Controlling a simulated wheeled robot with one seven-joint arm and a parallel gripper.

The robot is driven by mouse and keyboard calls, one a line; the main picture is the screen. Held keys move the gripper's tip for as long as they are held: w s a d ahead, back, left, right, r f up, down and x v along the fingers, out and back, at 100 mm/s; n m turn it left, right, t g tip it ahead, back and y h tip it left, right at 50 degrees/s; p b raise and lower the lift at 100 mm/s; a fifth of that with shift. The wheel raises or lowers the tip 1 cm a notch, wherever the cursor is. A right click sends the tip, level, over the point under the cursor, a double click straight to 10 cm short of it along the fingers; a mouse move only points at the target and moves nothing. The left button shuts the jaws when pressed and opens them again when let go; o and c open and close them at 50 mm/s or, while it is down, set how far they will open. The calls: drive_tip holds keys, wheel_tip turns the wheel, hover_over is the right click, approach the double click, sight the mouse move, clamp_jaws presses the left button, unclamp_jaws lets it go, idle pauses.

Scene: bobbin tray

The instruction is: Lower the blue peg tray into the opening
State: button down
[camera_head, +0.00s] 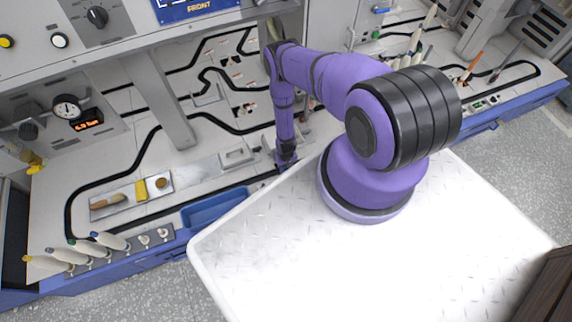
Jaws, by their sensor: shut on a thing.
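My gripper (286,164) points down near the front edge of the machine, beside the corner of the white top. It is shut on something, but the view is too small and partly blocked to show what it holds. A blue tray-shaped trough (215,208) lies along the front edge, left of my gripper and apart from it. I cannot tell whether this trough is the peg tray or the opening. No peg tray shows clearly in the jaws. My own arm hides part of the machine's front on the right.
A grey rail with several bobbins (110,243) stands at the front left. More bobbins (416,40) stand at the upper right. The white top (300,260) is bare in front.

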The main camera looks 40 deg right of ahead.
drive_tip(key=shift+f, duration=0.4)
drive_tip(key=c, duration=1.3)
unclamp_jaws()
drive_tip(key=shift+c, duration=0.2)
